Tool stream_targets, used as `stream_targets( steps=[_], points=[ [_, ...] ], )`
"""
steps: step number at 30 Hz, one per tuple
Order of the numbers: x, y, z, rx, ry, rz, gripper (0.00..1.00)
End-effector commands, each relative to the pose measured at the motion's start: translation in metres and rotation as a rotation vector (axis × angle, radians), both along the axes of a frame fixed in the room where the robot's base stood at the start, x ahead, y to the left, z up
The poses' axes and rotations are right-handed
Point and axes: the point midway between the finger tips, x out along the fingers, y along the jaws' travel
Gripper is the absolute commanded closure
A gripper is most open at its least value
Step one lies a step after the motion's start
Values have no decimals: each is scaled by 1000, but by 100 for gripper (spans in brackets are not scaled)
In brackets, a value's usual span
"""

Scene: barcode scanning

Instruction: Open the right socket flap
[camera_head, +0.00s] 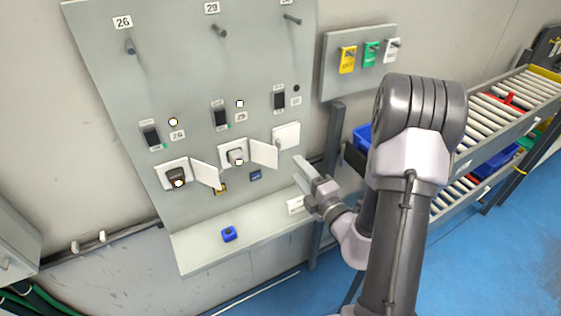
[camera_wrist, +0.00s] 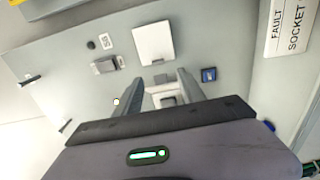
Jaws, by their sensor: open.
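The right socket flap (camera_head: 286,136) is a white square cover lying shut on the grey panel (camera_head: 200,70). In the wrist view the shut flap (camera_wrist: 153,43) lies beyond my fingertips. My gripper (camera_head: 302,172) is open and empty, just below and right of the flap, apart from it as far as I can tell. In the wrist view my gripper (camera_wrist: 161,77) shows two spread fingers, with a socket (camera_wrist: 166,98) seen between them. The middle socket (camera_head: 234,153) and the left socket (camera_head: 173,174) have their flaps swung open to the right.
The open middle flap (camera_head: 264,153) and left flap (camera_head: 206,175) stick out from the panel. A blue block (camera_head: 229,234) sits on the ledge (camera_head: 200,256) below. A board with coloured tags (camera_head: 370,54) hangs at the right. Roller racks (camera_head: 500,100) stand farther right.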

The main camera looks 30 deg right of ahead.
Motion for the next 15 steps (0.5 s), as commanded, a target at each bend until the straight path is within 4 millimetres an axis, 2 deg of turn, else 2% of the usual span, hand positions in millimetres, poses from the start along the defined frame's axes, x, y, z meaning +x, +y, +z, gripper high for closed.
stream_targets(
  steps=[1,6,10,15],
  points=[
    [15,3,6,-2,-4,7,53],
    [60,4,7,-2,-3,5,53],
    [82,4,6,-1,-2,3,53],
    [96,4,6,0,-2,2,53]
  ],
)
